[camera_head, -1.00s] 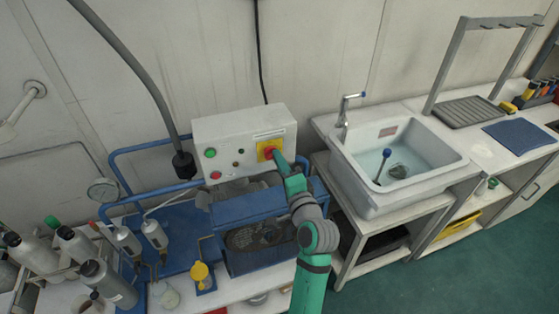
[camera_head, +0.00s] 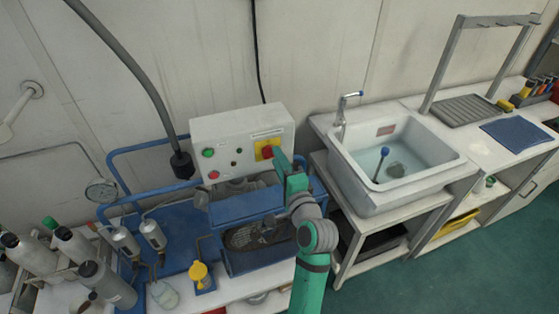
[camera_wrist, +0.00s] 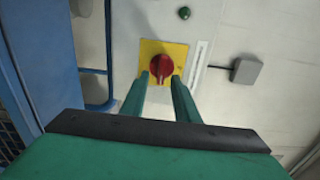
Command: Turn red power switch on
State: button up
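The red power switch (camera_head: 267,152) is a round red knob on a yellow square plate. It sits at the right end of the white control box (camera_head: 226,136). In the wrist view the red knob (camera_wrist: 161,68) shows in full, with its raised ridge running up and down the picture. My gripper (camera_head: 277,159) is at the switch, with its arm coming up from below right. In the wrist view my gripper (camera_wrist: 161,80) is open, its two green fingertips at either side of the knob's near edge. I cannot tell whether they touch it.
The box also carries a green button (camera_head: 208,153), a red button (camera_head: 213,175) and small indicators. Blue tubing (camera_head: 150,147) and a blue-framed unit (camera_head: 245,206) stand below and left. A sink (camera_head: 395,150) stands to the right.

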jog(key=v, duration=1)
jog(key=shift+s, duration=0.35)
